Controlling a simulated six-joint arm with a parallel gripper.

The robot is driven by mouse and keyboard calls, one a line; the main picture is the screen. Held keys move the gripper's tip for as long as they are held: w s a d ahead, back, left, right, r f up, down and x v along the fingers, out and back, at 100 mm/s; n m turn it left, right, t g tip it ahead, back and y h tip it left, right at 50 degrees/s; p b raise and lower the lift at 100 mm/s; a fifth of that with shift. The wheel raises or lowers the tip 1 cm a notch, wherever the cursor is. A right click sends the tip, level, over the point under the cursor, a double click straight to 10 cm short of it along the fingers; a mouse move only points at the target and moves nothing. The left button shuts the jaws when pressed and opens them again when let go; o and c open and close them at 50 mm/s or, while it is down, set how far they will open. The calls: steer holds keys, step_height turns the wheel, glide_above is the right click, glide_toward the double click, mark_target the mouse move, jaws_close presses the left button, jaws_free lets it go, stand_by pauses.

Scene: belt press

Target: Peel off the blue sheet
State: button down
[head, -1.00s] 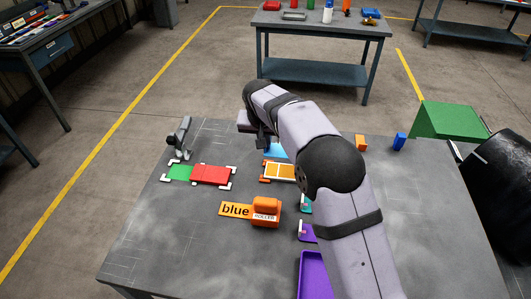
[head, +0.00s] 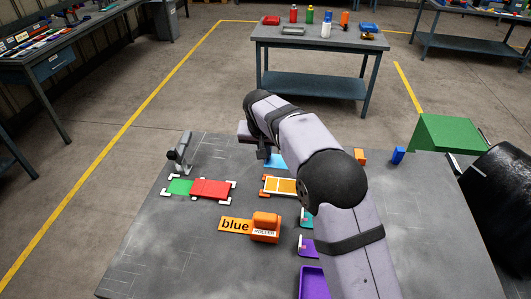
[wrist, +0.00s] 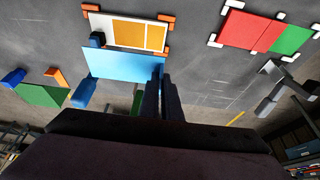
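The light blue sheet (wrist: 120,65) lies at the edge of a white board with orange panels (wrist: 140,34), covering its near part in the wrist view. In the head view only part of the sheet (head: 276,161) shows, beside my arm. My gripper (wrist: 163,80) is at the sheet's right corner in the wrist view. Its two dark fingers are close together, with the sheet's edge running in between them. The fingertips are hidden behind my arm in the head view. Orange corner brackets (wrist: 164,18) hold the board.
A red and green panel (head: 210,188) sits in white brackets on the left. An orange roller block labelled "blue" (head: 265,220) lies nearer. A grey upright tool (head: 181,152) stands at the back left. Orange (head: 360,156) and blue (head: 398,155) blocks stand back right. A purple tray (head: 311,283) is in front.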

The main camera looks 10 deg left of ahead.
steer(key=shift+d+r+p, duration=0.2)
steer(key=shift+r+p, duration=0.5)
steer(key=shift+r, duration=0.2)
steer(key=shift+r, duration=0.1)
stand_by(0.3)
step_height(320, 180, up, 8)
steer(key=p, duration=0.6)
steer(key=shift+p, duration=0.35)
stand_by(0.4)
